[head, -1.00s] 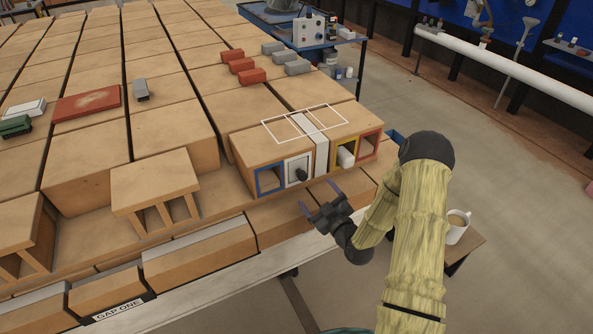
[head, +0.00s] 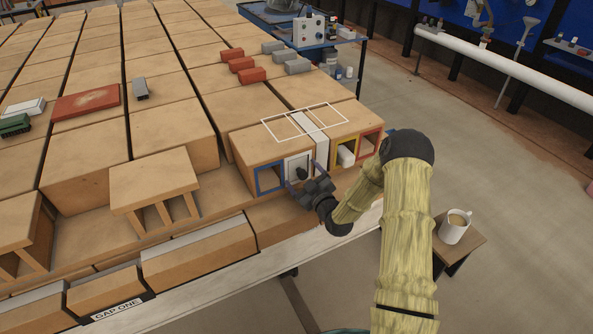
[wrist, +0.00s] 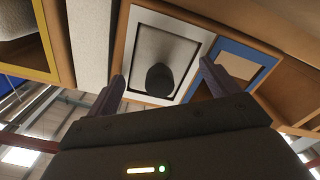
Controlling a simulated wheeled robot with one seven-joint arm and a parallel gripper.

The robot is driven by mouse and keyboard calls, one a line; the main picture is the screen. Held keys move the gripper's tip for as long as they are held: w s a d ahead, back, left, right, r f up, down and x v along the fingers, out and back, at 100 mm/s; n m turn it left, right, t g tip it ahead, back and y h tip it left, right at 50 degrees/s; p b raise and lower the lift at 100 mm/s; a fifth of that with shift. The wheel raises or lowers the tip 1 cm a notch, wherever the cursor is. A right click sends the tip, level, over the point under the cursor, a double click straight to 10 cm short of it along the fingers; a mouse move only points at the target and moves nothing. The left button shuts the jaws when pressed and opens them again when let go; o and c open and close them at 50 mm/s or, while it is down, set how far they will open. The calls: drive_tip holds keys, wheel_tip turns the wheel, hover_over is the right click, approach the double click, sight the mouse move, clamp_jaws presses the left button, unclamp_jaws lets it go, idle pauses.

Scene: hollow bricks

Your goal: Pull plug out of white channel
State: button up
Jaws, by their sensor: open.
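The white channel (head: 287,163) is a white-framed square opening in the front of a hollow brick, between the blue-framed and yellow-framed openings. In the wrist view its white frame (wrist: 193,33) surrounds a pale grey plug face. The plug's dark rounded knob (wrist: 160,78) stands out from that face; it also shows in the head view (head: 301,173). My gripper (head: 302,183) is open in front of the white channel. In the wrist view my gripper's two fingers (wrist: 160,84) lie on either side of the knob, apart from it. How deep they reach is hard to tell.
The blue-framed opening (head: 268,179) is left of the white one and looks empty. The yellow-framed opening (head: 341,155) holds a white piece (head: 346,156), with a red-framed opening (head: 369,146) beyond. A small table (head: 462,248) with a mug (head: 455,226) stands right of my arm.

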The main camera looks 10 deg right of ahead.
drive_tip(key=shift+c, duration=0.5)
drive_tip(key=c, duration=1.7)
